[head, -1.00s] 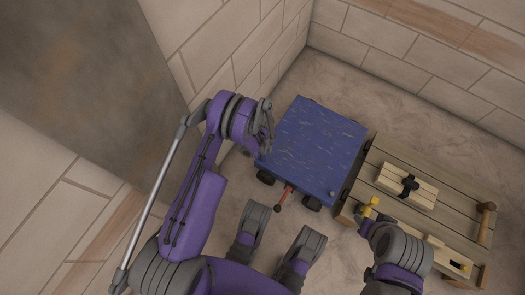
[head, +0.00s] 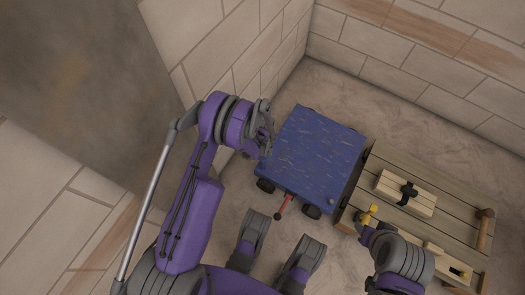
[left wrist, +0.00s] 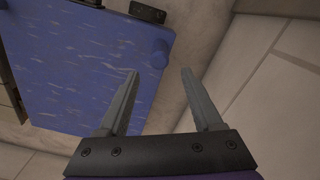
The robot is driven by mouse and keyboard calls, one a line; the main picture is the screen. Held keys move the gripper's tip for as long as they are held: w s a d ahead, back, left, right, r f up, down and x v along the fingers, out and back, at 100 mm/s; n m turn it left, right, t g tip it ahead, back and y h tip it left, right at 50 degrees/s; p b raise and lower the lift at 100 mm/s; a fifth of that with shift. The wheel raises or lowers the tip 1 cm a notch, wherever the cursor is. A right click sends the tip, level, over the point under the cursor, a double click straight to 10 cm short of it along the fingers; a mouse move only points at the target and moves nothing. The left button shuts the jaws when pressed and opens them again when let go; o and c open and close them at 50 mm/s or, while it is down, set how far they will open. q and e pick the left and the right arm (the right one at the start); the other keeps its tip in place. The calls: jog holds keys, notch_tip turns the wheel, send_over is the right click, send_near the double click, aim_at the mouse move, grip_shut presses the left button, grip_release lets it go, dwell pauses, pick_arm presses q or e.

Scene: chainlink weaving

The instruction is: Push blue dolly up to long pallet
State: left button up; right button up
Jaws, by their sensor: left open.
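The blue dolly (head: 315,150) is a flat square platform on dark wheels, with a reddish handle (head: 284,207) at its near edge. It stands left of the long wooden pallet (head: 385,160), close to it; I cannot tell if they touch. My left gripper (head: 268,139) is at the dolly's left edge. In the left wrist view my left gripper (left wrist: 160,85) is open and empty, with the blue dolly (left wrist: 80,65) beyond and left of its fingers. My right gripper (head: 364,227) is at the pallet's near left corner, beside a yellow piece (head: 368,213); its fingers are not clear.
The pallet carries a wooden block with a black clamp (head: 409,192), a wooden hammer-like piece (head: 484,228) and another wooden block (head: 457,270). Block walls (head: 420,55) meet in a corner behind. Bare floor (head: 345,95) lies between the dolly and the back wall.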

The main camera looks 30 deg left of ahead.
aim_at(263, 161)
pick_arm(q)
jog(key=shift+f+b, duration=0.3)
notch_tip(263, 161, down, 10)
jog(key=b, duration=0.2)
jog(key=shift+f+b, duration=0.15)
jog(key=shift+b, duration=0.15)
grip_shut()
jog(key=shift+d, duration=0.1)
dwell(1.2)
